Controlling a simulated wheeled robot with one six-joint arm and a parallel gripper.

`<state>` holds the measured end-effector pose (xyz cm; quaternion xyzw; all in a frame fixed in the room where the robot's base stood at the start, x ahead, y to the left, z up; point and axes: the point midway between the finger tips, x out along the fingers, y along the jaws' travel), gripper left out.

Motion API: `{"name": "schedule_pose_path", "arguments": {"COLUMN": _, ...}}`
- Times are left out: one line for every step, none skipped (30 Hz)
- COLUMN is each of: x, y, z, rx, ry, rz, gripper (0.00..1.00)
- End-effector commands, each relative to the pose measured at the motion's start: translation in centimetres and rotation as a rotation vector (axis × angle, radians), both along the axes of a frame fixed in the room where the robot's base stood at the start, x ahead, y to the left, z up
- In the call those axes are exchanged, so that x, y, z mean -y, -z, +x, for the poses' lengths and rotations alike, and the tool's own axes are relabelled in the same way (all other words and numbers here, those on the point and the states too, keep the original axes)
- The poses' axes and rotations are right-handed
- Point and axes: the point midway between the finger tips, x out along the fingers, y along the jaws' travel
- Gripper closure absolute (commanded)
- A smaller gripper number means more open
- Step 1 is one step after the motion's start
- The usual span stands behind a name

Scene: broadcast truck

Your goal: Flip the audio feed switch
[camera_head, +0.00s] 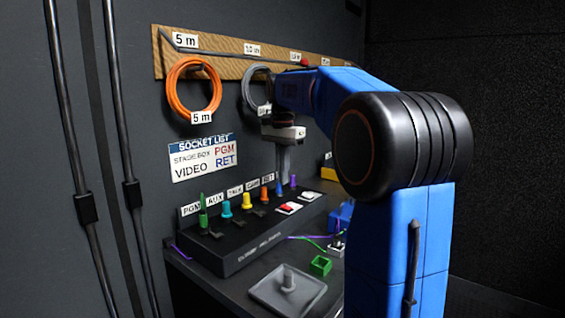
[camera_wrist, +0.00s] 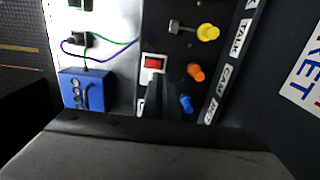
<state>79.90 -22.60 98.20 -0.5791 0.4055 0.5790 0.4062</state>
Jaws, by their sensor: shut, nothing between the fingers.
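A black panel box (camera_head: 240,258) on the desk carries two rocker switches. One switch is red in a white frame (camera_head: 289,208); the other, farther back, looks mostly white (camera_head: 311,196). I cannot read which one is the audio feed switch. My gripper (camera_head: 282,180) points down over the far part of the panel, shut and empty. In the wrist view the red switch (camera_wrist: 153,64) lies just beyond the dark fingers (camera_wrist: 153,82). A white switch edge (camera_wrist: 140,106) shows beside the fingers, partly hidden by them. Contact with either switch cannot be told.
Coloured plugs, such as the yellow one (camera_wrist: 208,32), stand along the panel's labelled wall side. A blue box (camera_wrist: 84,90) with cables lies on the other side. A grey tray (camera_head: 287,296) and a green block (camera_head: 320,265) sit in front. Cable coils (camera_head: 172,91) hang above.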

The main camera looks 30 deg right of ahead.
Motion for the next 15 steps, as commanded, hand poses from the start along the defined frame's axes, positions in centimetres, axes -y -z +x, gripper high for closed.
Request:
{"name": "schedule_pose_path", "arguments": {"x": 0.0, "y": 1.0, "z": 0.0, "rx": -0.001, "ry": 0.0, "rz": 0.001, "gripper": 1.0}}
{"name": "schedule_pose_path", "arguments": {"x": 0.0, "y": 1.5, "z": -0.1, "rx": -0.003, "ry": 0.0, "rz": 0.001, "gripper": 1.0}}
{"name": "schedule_pose_path", "arguments": {"x": 0.0, "y": 2.2, "z": 0.0, "rx": -0.002, "ry": 0.0, "rz": 0.0, "gripper": 1.0}}
{"name": "schedule_pose_path", "arguments": {"x": 0.0, "y": 2.7, "z": 0.0, "rx": -0.001, "ry": 0.0, "rz": 0.001, "gripper": 1.0}}
{"name": "schedule_pose_path", "arguments": {"x": 0.0, "y": 3.2, "z": -0.1, "rx": -0.003, "ry": 0.0, "rz": 0.001, "gripper": 1.0}}
{"name": "schedule_pose_path", "arguments": {"x": 0.0, "y": 3.8, "z": 0.0, "rx": -0.001, "ry": 0.0, "rz": 0.001, "gripper": 1.0}}
{"name": "schedule_pose_path", "arguments": {"x": 0.0, "y": 4.2, "z": 0.0, "rx": -0.001, "ry": 0.0, "rz": 0.001, "gripper": 1.0}}
{"name": "schedule_pose_path", "arguments": {"x": 0.0, "y": 4.6, "z": -0.1, "rx": -0.002, "ry": 0.0, "rz": 0.0, "gripper": 1.0}}
{"name": "schedule_pose_path", "arguments": {"x": 0.0, "y": 5.0, "z": 0.0, "rx": -0.001, "ry": 0.0, "rz": 0.0, "gripper": 1.0}}
{"name": "schedule_pose_path", "arguments": {"x": 0.0, "y": 5.3, "z": 0.0, "rx": 0.0, "ry": 0.0, "rz": 0.0, "gripper": 1.0}}
{"name": "schedule_pose_path", "arguments": {"x": 0.0, "y": 5.7, "z": 0.0, "rx": -0.001, "ry": 0.0, "rz": 0.001, "gripper": 1.0}}
{"name": "schedule_pose_path", "arguments": {"x": 0.0, "y": 6.0, "z": 0.0, "rx": -0.001, "ry": 0.0, "rz": 0.001, "gripper": 1.0}}
{"name": "schedule_pose_path", "arguments": {"x": 0.0, "y": 6.2, "z": 0.0, "rx": -0.001, "ry": 0.0, "rz": 0.0, "gripper": 1.0}}
{"name": "schedule_pose_path", "arguments": {"x": 0.0, "y": 6.3, "z": 0.0, "rx": 0.0, "ry": 0.0, "rz": 0.0, "gripper": 1.0}}
{"name": "schedule_pose_path", "arguments": {"x": 0.0, "y": 6.5, "z": 0.0, "rx": 0.001, "ry": 0.0, "rz": 0.0, "gripper": 1.0}}
